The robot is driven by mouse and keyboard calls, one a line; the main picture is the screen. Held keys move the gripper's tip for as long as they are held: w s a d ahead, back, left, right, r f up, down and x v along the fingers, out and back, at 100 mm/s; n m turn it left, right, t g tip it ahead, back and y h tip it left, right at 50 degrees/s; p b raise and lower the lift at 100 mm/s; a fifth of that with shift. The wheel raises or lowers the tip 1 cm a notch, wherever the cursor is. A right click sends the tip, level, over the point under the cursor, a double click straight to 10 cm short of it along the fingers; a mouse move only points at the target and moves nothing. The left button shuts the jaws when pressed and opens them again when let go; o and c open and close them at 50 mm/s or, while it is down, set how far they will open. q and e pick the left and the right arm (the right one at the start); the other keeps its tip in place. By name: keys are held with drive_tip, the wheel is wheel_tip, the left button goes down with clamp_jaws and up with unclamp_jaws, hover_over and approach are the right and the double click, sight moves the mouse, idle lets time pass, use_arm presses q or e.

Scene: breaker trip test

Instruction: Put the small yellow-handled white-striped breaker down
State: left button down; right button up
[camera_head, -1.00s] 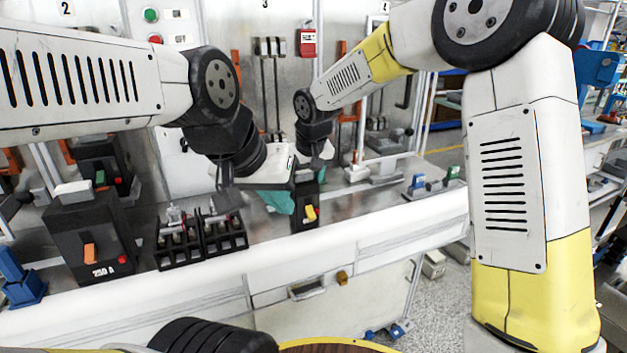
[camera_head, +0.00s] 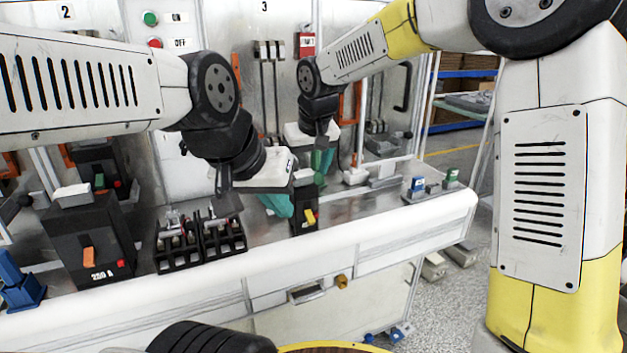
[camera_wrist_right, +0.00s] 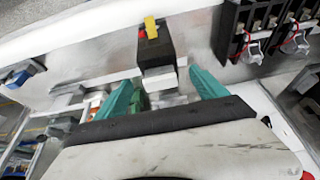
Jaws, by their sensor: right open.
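The small breaker (camera_head: 304,216) is a black block with a yellow handle, standing on the bench near its front edge. In the right wrist view the breaker (camera_wrist_right: 152,50) lies just ahead of the fingertips, with a pale band at its near end. My right gripper (camera_head: 322,161) is open above and behind the breaker. Its teal fingers (camera_wrist_right: 159,84) are spread apart and hold nothing. My left gripper (camera_head: 277,204) hangs just left of the breaker, its teal fingers pointing down. Its jaw gap is hidden, and I cannot tell whether it touches the breaker.
Two open black fuse-like blocks (camera_head: 178,250) stand left of the breaker. A large black 250 A breaker (camera_head: 92,240) with an orange handle stands farther left, near a blue part (camera_head: 20,285). The bench right of the small breaker (camera_head: 365,210) is clear.

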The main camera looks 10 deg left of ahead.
drive_tip(key=v, duration=0.5)
drive_tip(key=s+d+r+m+t, duration=0.15)
drive_tip(key=s+d, duration=0.25)
drive_tip(key=d, duration=0.4)
drive_tip(key=s+d+r+m+g, duration=0.1)
drive_tip(key=s+d+r, duration=0.15)
drive_tip(key=d, duration=0.65)
drive_tip(key=s+d+f+m+t, duration=0.2)
drive_tip(key=s+d+f+m, duration=0.1)
drive_tip(key=s+d, duration=0.8)
drive_tip(key=s+f, duration=0.1)
drive_tip(key=s, duration=0.2)
drive_tip(key=shift+f+m, duration=0.35)
